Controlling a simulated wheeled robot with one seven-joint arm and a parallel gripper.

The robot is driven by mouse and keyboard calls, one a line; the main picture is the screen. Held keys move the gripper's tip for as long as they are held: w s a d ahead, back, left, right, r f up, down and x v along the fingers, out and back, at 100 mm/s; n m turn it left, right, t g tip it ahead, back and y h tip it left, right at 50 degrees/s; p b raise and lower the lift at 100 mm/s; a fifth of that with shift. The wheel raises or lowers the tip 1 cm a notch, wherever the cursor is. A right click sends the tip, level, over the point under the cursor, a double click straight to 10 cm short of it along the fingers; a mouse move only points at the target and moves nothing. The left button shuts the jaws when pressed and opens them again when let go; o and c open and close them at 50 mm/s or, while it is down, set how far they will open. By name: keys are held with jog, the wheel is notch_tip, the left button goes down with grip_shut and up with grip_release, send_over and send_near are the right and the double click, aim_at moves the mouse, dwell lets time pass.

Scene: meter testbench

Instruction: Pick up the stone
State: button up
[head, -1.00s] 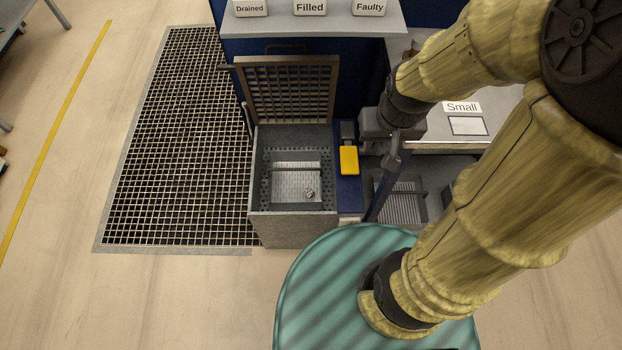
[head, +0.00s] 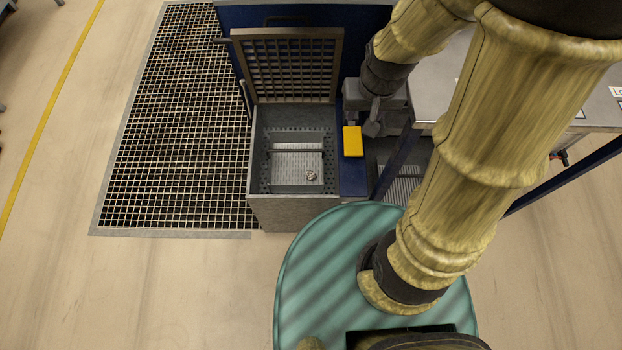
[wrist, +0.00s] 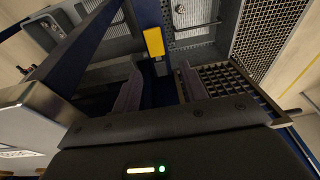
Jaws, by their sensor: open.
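A small grey stone (head: 312,176) lies on the floor of a grey metal basin (head: 256,160), in its front right part. A small light spot in the basin at the top of the wrist view appears to be the stone (wrist: 181,9). My gripper (head: 373,129) is above and to the right of the basin in the head view, apart from the stone. In the wrist view my gripper (wrist: 161,76) is open, with nothing between its two fingers. The fingertips are partly hard to make out in the head view.
The basin's grid lid (head: 292,66) stands open at its back. A yellow box (head: 352,141) sits just right of the basin. A bench (head: 480,85) with a blue frame is at the right. A floor grate (head: 170,130) lies left.

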jog(key=w+a+f+b, duration=0.2)
jog(key=a+f+b, duration=0.2)
jog(key=f, duration=0.7)
jog(key=w+a+f+b, duration=0.3)
jog(key=f+b, duration=0.2)
jog(key=f, duration=0.5)
jog(key=w+a+f+g+b, duration=0.1)
jog(key=w+a+f+b, duration=0.2)
jog(key=f, duration=0.8)
jog(key=shift+a+f+b, duration=0.3)
jog(key=shift+a+b, duration=0.5)
jog(key=shift+b, duration=0.35)
jog(key=shift+f, duration=0.1)
jog(key=b, duration=0.6)
send_over(310, 173)
jog(key=f, duration=1.2)
jog(key=shift+s+a, duration=0.1)
jog(key=shift+s, duration=0.25)
